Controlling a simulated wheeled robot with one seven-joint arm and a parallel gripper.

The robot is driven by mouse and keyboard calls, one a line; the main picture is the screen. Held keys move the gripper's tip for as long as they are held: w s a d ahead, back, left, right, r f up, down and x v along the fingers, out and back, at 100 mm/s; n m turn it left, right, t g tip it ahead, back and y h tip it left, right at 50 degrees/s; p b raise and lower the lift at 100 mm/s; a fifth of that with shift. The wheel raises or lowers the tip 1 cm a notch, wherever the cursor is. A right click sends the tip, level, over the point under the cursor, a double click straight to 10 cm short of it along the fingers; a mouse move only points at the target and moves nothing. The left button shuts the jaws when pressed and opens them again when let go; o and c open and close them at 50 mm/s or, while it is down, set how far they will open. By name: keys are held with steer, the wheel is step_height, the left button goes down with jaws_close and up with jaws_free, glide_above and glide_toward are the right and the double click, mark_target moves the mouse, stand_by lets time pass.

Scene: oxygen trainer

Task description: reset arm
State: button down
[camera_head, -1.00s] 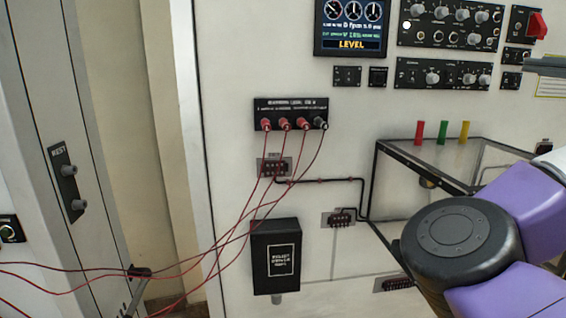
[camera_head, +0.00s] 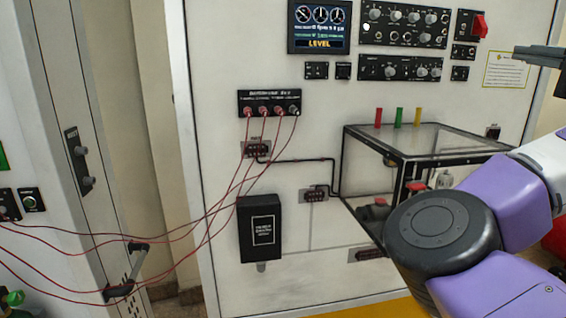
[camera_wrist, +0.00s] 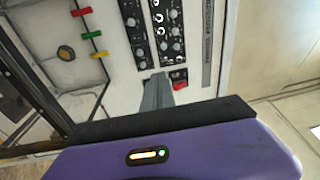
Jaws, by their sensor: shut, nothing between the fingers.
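My gripper (camera_head: 520,52) shows at the upper right edge of the head view, in front of the white panel wall. In the wrist view its grey fingers (camera_wrist: 156,80) are together with nothing between them. They point at the panel near a red switch (camera_wrist: 180,86); the distance to it cannot be told. My purple and black arm links fill the lower right of the head view.
A clear box (camera_head: 400,152) with a dark frame stands at the panel behind my arm. Red cables (camera_head: 232,190) run from black sockets (camera_head: 268,103) to the left. A black box (camera_head: 259,228) and control panels (camera_head: 404,24) are on the wall. A handle (camera_head: 128,272) is lower left.

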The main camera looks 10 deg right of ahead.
steer(key=s+d+f+m+g+h, duration=0.1)
steer(key=s+d+f+h, duration=0.35)
steer(key=h, duration=0.75)
steer(key=s+a+f+n+t+y, duration=0.2)
steer(key=s+a+f+n+y, duration=0.15)
steer(key=a+f+n, duration=0.7)
steer(key=s+a+f+n+t+y, duration=0.25)
steer(key=s+a+f+n, duration=0.2)
steer(key=a+f, duration=0.65)
steer(key=s+a+f+n+g+y, duration=0.1)
steer(key=s+a+f, duration=0.3)
steer(key=s+f, duration=0.5)
steer(key=s+a+f+n+g+y, duration=0.1)
steer(key=s+a+f+g+y, duration=0.2)
steer(key=s+f, duration=0.6)
steer(key=s+a+f+n+g+y, duration=0.2)
steer(key=s+a+f, duration=0.4)
steer(key=s+f, duration=0.3)
steer(key=s+g+y, duration=0.1)
steer(key=s+g, duration=0.1)
steer(key=s, duration=0.1)
steer(key=shift+a+f, duration=0.15)
steer(key=shift+f, duration=0.2)
